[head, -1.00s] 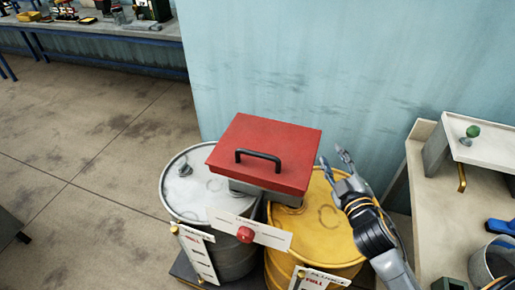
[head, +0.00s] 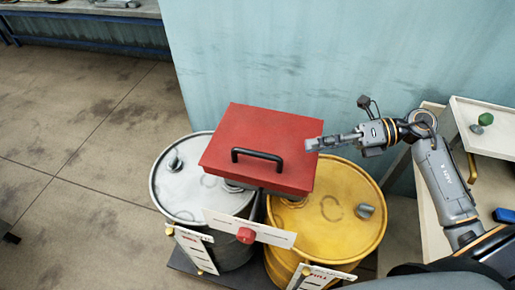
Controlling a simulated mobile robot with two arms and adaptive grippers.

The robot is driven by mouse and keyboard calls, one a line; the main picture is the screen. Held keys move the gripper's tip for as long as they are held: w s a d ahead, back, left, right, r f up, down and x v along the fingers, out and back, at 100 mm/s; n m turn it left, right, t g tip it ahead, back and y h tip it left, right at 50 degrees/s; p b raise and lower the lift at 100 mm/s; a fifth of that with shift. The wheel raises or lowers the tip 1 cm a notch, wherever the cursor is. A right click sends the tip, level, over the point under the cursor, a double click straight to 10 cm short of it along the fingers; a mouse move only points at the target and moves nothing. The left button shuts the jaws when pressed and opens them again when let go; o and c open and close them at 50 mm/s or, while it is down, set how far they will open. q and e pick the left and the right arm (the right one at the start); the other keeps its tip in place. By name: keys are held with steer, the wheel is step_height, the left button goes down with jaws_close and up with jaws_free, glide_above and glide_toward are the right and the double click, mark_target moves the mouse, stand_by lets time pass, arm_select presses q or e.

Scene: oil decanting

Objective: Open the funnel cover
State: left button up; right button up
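The red funnel cover (head: 262,133) is a flat square lid with a black handle (head: 258,160) on its front part. It lies flat, apparently closed, above the gap between two drums, and hides the funnel under it. My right gripper (head: 316,143) comes in from the right with its fingers pointing left, and its tips overlap the cover's right edge in the head view. I cannot tell whether they touch it. The fingers are seen edge-on, so their opening is unclear. My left gripper is out of view.
A grey drum (head: 183,192) stands on the left and a yellow drum (head: 345,228) on the right. A white plate with a red knob (head: 246,235) is in front. A blue wall (head: 270,60) rises behind. A pale bench (head: 432,222) is at the right; open floor is at the left.

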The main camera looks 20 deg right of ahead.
mark_target(259, 153)
steer(key=p+x, duration=0.1)
steer(key=x, duration=0.3)
steer(key=p+x, duration=0.1)
steer(key=x, duration=0.3)
steer(key=p+x, duration=0.2)
steer(key=x, duration=0.2)
steer(key=shift+s+a+r, duration=0.1)
steer(key=shift+a+r, duration=0.1)
steer(key=shift+r, duration=0.1)
steer(key=shift+a+f, duration=0.25)
steer(key=shift+a, duration=0.3)
jaws_close()
